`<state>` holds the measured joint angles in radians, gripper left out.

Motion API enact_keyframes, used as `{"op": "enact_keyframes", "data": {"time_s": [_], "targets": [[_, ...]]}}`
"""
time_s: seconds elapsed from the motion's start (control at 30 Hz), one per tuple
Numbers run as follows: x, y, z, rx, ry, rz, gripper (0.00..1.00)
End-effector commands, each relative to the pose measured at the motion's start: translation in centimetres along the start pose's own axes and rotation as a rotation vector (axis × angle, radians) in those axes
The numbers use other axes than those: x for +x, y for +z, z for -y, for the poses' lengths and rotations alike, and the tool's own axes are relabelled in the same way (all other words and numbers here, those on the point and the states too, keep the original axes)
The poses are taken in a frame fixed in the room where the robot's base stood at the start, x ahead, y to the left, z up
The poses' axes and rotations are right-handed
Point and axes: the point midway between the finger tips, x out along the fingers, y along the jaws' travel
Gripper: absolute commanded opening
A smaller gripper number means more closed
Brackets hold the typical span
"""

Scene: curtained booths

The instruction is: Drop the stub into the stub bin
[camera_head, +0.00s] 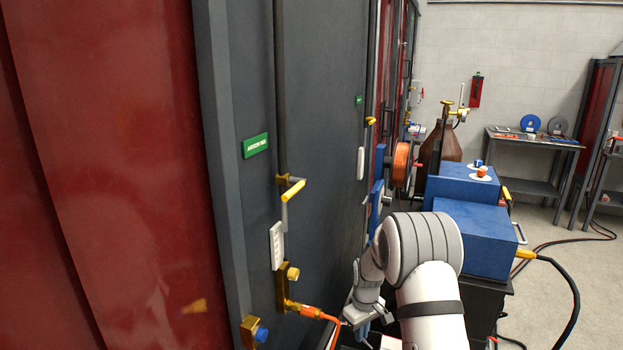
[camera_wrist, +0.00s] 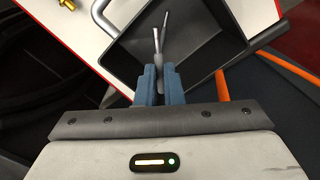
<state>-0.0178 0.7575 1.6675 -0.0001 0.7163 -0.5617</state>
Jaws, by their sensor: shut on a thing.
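The stub (camera_wrist: 157,48) is a thin grey metal rod. In the wrist view it stands out between the two blue fingers of my gripper (camera_wrist: 159,82), which is shut on it. Beyond the fingertips is a dark grey open bin (camera_wrist: 205,38), and the stub's far end shows over its inside. I cannot tell the height of the stub above the bin floor. Another thin grey piece (camera_wrist: 166,19) shows in the bin beyond the stub's tip. In the head view my gripper (camera_head: 362,328) is low at the bottom centre; the stub cannot be made out there.
A white surface with a red edge (camera_wrist: 45,20) lies beside the bin, with a brass fitting (camera_wrist: 68,4) on it. An orange hose (camera_wrist: 270,34) passes at the right. Grey booth panels (camera_head: 325,120) stand left of my arm; blue machines (camera_head: 470,235) stand right.

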Motion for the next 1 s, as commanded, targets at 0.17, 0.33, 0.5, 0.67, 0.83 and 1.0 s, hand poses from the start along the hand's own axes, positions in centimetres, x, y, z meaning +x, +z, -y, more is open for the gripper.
{"op": "enact_keyframes", "data": {"time_s": [0.17,0.33,0.5,0.67,0.83,1.0], "targets": [[0.0,0.0,0.0,0.0,0.0,0.0,0.2],[0.0,0.0,0.0,-0.001,0.0,0.0,0.33],[0.0,0.0,0.1,-0.001,0.0,0.0,0.33],[-0.9,-0.1,0.0,-0.001,0.001,-0.002,0.33],[-3.7,0.0,0.1,-0.001,0.002,-0.003,0.33],[-6.4,0.1,0.1,0.0,0.001,-0.002,0.33]]}}
